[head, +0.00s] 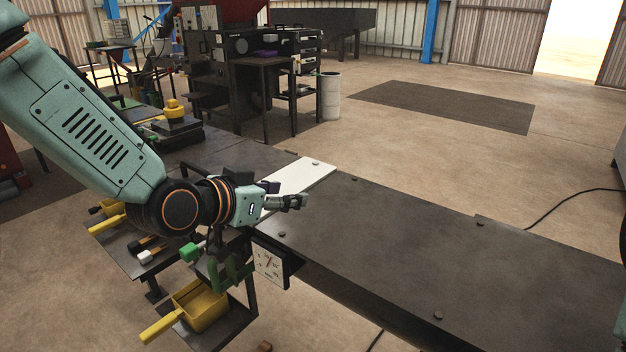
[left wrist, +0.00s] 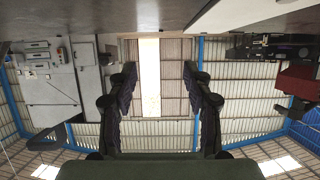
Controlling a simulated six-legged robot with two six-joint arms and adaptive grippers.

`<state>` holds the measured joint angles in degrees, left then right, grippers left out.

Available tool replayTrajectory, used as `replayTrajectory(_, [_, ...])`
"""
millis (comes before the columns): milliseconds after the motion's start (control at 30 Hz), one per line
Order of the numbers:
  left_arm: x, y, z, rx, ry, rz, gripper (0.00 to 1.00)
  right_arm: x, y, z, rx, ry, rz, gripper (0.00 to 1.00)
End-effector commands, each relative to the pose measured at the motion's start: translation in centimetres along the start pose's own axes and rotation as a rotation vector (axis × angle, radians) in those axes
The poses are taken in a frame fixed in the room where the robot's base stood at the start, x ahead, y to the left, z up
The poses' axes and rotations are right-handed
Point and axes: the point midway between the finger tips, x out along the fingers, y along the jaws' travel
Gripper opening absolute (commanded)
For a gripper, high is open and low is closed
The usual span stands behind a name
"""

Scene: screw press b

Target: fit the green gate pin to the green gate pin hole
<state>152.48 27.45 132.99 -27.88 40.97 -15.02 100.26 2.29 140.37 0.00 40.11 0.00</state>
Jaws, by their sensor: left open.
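I cannot make out the pin hole. My right gripper is out of view.
The long dark bench top (head: 450,245) is mostly clear. The white plate (head: 300,183) lies on it. A dial gauge (head: 269,263) is on its front side. A yellow scoop-like bin (head: 204,306) sits lower down. A yellow-topped device (head: 175,110) stands farther back.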

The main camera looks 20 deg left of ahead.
Motion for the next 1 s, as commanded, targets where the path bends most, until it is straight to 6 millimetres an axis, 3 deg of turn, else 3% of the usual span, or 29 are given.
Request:
replayTrajectory(600, [2.6,3.0,-3.9,0.005,0.001,0.0,0.5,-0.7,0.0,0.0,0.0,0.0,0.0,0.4])
replayTrajectory(1000, [3.1,3.4,-4.5,0.0,0.001,0.0,0.5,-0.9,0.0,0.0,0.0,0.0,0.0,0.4])
